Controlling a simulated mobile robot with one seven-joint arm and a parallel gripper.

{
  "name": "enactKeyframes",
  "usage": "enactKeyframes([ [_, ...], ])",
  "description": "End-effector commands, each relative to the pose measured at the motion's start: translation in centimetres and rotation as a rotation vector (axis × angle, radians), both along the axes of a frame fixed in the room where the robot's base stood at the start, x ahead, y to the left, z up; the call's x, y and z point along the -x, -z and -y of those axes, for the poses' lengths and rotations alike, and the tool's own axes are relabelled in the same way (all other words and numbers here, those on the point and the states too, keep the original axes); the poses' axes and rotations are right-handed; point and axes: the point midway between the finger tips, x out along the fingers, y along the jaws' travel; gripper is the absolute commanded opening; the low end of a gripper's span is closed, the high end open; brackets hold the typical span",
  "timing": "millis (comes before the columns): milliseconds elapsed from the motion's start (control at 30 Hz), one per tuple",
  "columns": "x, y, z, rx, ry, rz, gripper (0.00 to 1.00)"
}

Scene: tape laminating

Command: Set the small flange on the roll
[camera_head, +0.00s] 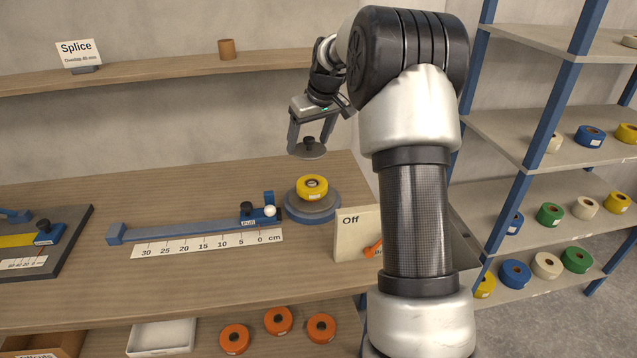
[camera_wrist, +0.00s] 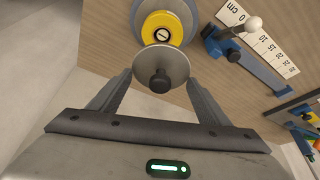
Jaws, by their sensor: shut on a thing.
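My gripper (camera_head: 309,140) is shut on the small flange (camera_head: 308,150), a grey disc with a dark knob on top. The flange hangs level above the table, over the yellow roll (camera_head: 312,186). In the wrist view the flange (camera_wrist: 161,68) sits between the fingertips of my gripper (camera_wrist: 160,84). The yellow roll (camera_wrist: 178,26) shows past it and is partly hidden by it. The roll lies flat on a round blue-grey base (camera_head: 311,206) on the table. There is a clear gap between flange and roll.
A blue length gauge with a scale (camera_head: 207,243) and a white ball (camera_head: 270,211) stand left of the roll. A box marked Off with an orange switch (camera_head: 372,249) stands to the right front. A shelf of coloured rolls (camera_head: 550,214) is at right.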

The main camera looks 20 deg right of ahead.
Motion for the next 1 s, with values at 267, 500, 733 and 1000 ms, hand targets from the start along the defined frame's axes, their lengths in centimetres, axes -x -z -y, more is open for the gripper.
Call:
enactKeyframes([
  [267,0.6,2.4,0.2,-0.002,0.006,-0.003,0.44],
  [500,0.5,5.2,0.2,-0.001,0.005,-0.001,0.44],
  [733,0.5,8.8,0.2,-0.001,0.005,-0.002,0.44],
  [1000,0.4,9.9,0.2,0.0,0.005,0.0,0.44],
])
